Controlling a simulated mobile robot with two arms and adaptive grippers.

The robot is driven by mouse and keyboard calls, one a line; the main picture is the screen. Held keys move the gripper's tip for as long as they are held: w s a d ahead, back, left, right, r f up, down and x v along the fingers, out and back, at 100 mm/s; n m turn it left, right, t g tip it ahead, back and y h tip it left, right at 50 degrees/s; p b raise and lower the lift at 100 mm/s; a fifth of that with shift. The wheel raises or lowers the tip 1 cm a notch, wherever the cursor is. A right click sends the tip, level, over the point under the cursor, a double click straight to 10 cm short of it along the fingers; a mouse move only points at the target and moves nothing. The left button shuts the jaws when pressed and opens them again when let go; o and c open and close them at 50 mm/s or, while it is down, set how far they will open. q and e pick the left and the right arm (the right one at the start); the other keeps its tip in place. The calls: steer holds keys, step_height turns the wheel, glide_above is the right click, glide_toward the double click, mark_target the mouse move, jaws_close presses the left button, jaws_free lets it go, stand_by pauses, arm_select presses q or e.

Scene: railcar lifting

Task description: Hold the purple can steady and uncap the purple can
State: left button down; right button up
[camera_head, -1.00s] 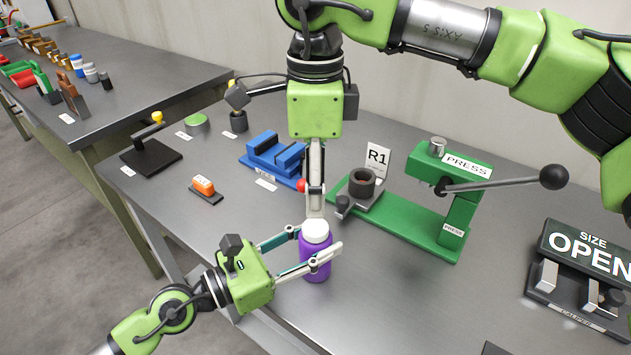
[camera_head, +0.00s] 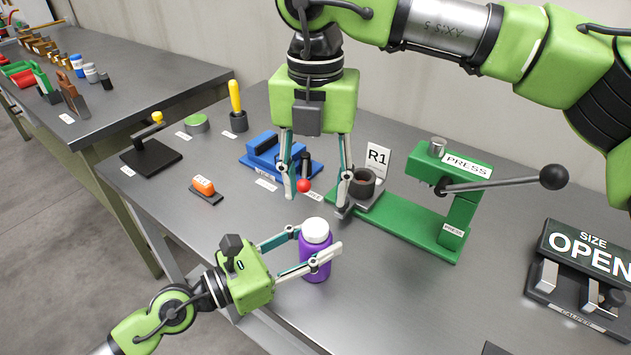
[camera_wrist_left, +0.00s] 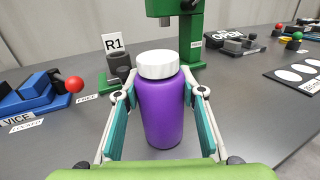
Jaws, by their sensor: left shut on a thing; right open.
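The purple can (camera_head: 316,262) stands upright near the table's front edge, with its white cap (camera_head: 315,231) on top. In the left wrist view the can (camera_wrist_left: 161,110) is between my fingers and the white cap (camera_wrist_left: 158,64) sits on it. My left gripper (camera_head: 318,243) is shut on the can's body, one finger on each side, below the cap. My right gripper (camera_head: 317,203) points down just above the cap, with its fingers spread apart and empty. The cap is not between its fingertips.
Behind the can are a blue vise (camera_head: 262,150) with a red knob, a dark cup fixture (camera_head: 362,186) by the R1 sign, and a green press (camera_head: 460,205) with a long lever. A caliper stand (camera_head: 580,270) is at right. The table between press and caliper is clear.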

mark_target(315, 227)
steer(key=m, duration=0.4)
steer(key=shift+m, duration=0.3)
steer(key=shift+f, duration=4)
